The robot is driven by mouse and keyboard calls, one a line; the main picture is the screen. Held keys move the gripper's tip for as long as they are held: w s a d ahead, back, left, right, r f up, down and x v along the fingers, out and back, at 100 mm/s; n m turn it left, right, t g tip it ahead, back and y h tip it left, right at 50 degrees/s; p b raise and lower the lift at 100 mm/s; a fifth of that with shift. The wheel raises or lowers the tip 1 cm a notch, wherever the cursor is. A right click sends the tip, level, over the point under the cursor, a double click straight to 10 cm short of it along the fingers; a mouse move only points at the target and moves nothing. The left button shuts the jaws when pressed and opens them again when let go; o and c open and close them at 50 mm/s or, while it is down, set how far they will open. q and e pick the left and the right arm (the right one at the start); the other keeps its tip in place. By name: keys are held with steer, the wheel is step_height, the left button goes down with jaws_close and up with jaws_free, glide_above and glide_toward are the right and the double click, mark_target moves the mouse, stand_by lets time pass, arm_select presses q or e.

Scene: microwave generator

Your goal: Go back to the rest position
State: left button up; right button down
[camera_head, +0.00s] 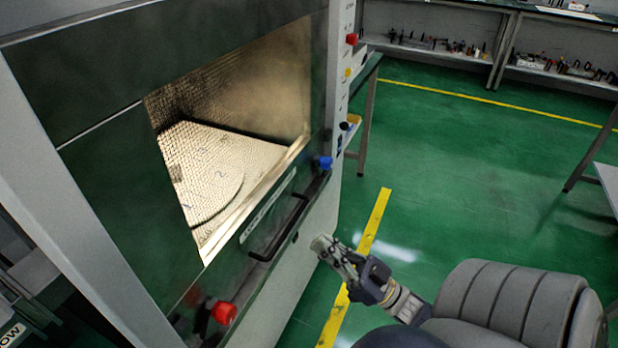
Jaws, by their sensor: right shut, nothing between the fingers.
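My right gripper (335,254) is shut and empty. It points up and left, in front of the lower right part of a large machine with a dark front door (110,190). The black door handle (285,228) is just left of the fingertips, with a gap showing between them in the picture. My right arm comes in from the lower right. The door's window shows a lit chamber with a round, textured plate (205,165) inside. My left gripper is not in view.
A red knob (223,313) and a blue knob (325,163) stick out from the door's edge. Workbenches with shelves of small items (430,42) stand at the back. A table edge (606,185) is at the right. The green floor (470,170) between is clear.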

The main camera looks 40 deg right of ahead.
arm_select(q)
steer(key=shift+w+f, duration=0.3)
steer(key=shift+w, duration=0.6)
arm_select(e)
steer(key=v, duration=0.3)
